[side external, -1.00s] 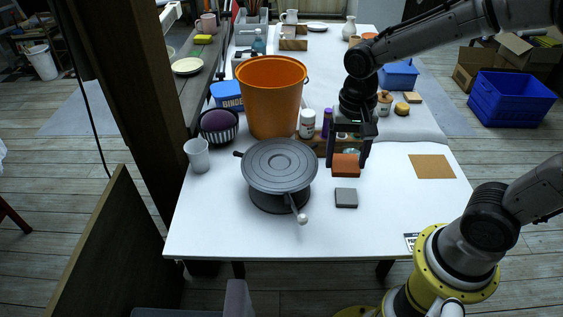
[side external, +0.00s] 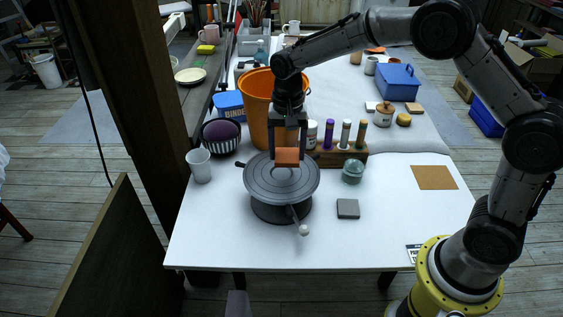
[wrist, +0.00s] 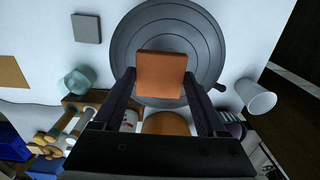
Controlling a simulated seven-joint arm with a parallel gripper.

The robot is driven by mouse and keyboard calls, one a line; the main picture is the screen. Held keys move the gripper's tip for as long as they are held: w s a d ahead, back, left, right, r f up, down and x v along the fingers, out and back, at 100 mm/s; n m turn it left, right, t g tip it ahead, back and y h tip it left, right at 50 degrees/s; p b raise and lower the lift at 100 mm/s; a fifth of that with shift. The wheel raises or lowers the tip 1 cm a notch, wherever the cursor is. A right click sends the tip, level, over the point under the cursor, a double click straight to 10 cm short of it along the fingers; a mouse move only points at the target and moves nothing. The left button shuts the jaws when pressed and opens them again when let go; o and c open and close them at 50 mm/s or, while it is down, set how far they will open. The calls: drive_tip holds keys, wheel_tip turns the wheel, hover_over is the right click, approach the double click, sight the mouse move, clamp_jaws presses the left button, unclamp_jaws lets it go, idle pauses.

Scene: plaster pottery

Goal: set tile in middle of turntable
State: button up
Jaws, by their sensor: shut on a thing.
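My gripper (side external: 288,150) is shut on an orange-brown square tile (side external: 287,158) and holds it over the grey round turntable (side external: 258,186). In the wrist view the tile (wrist: 160,75) sits between the two fingertips and covers the turntable's middle and part of its near side. The turntable's ringed top (wrist: 125,45) shows around it. In the side view the tile appears near the centre of the top, slightly toward the back. I cannot tell whether it touches the surface.
A grey square tile (side external: 348,208) lies right of the turntable. A glass jar (side external: 352,171), a wooden rack of bottles (side external: 338,156) and an orange bucket (side external: 257,105) stand behind. A white cup (side external: 199,166) stands to the left. A handle with a white knob (side external: 303,229) sticks out in front.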

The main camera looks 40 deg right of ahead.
sight(281, 174)
drive_tip(key=shift+w+f, duration=0.65)
drive_tip(key=shift+f, duration=0.15)
drive_tip(key=shift+w+a+f, duration=0.1)
drive_tip(key=shift+w+f, duration=0.05)
drive_tip(key=shift+f, duration=0.75)
drive_tip(key=shift+w+f, duration=0.1)
drive_tip(key=shift+f, duration=0.8)
drive_tip(key=shift+f, duration=0.15)
drive_tip(key=o, duration=1.4)
drive_tip(key=shift+c, duration=0.2)
